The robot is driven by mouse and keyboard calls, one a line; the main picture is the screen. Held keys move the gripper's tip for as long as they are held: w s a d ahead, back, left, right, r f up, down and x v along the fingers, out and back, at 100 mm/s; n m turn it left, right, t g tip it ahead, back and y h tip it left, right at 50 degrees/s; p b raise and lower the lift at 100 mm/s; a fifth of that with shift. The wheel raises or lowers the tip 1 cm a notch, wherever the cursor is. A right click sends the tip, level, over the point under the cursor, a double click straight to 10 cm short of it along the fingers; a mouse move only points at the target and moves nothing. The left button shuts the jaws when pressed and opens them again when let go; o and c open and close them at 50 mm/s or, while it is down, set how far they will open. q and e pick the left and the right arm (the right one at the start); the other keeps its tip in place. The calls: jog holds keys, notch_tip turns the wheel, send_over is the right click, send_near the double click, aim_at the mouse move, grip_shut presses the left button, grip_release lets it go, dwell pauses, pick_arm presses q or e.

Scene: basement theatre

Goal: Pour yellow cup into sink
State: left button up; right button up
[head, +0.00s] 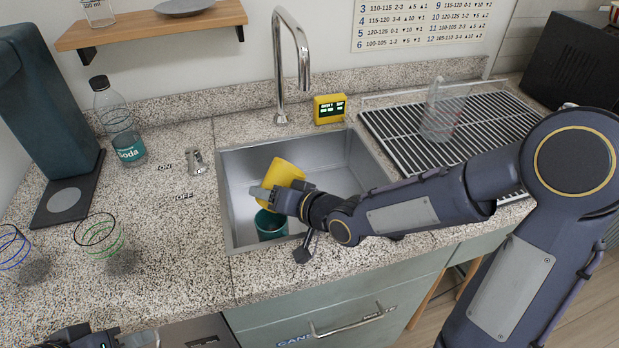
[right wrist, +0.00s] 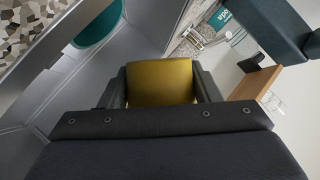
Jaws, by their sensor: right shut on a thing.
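The yellow cup (head: 284,175) is tilted over the sink (head: 232,195) in the head view. My right gripper (head: 275,191) is shut on it. In the right wrist view the yellow cup (right wrist: 160,82) sits between the two fingers of my right gripper (right wrist: 161,88). The cup's opening and contents cannot be made out. A teal cup (head: 270,226) stands in the sink below my right gripper, partly hidden; it also shows in the right wrist view (right wrist: 100,25). My left gripper (head: 110,338) is only partly in view at the bottom left edge, and its jaws are unclear.
A chrome faucet (head: 303,60) rises behind the sink, with a yellow timer (head: 329,109) beside it. A soda bottle (head: 118,125) and wire-ringed glasses (head: 100,238) stand on the left counter. A drying rack (head: 400,140) with a clear glass (head: 441,112) is on the right.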

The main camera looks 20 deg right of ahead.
aim_at(279, 183)
jog(key=r+m+p, duration=0.1)
jog(key=p, duration=0.2)
jog(key=shift+r+y, duration=0.3)
jog(key=shift+r, duration=0.05)
jog(key=shift+a+f+m+g+y+p, duration=0.15)
jog(key=shift+f+m+y+p, duration=0.15)
jog(key=shift+m, duration=0.15)
jog(key=shift+f+m+g+y+p, duration=0.15)
jog(key=shift+m+y+p, duration=0.15)
jog(key=shift+m, duration=0.15)
jog(key=shift+r+p, duration=0.4)
jog(key=shift+p, duration=0.15)
jog(key=shift+r+m+y+p, duration=0.25)
jog(key=shift+m+y+p, duration=0.15)
jog(key=shift+m+p, duration=0.2)
jog(key=shift+w+d+f+m+p, duration=0.1)
jog(key=shift+w+d+m+p, duration=0.05)
jog(key=shift+d+m+p, duration=0.3)
jog(key=shift+w+d+y, duration=0.1)
jog(key=shift+d+y, duration=0.15)
jog(key=shift+y, duration=0.15)
jog(key=shift+d+r+m+p, duration=0.1)
jog(key=shift+r+m+p, duration=0.15)
jog(key=shift+m+p, duration=0.35)
jog(key=shift+w+d+r+m+y+p, duration=0.1)
jog(key=shift+r+m+y+p, duration=0.2)
jog(key=shift+p, duration=0.25)
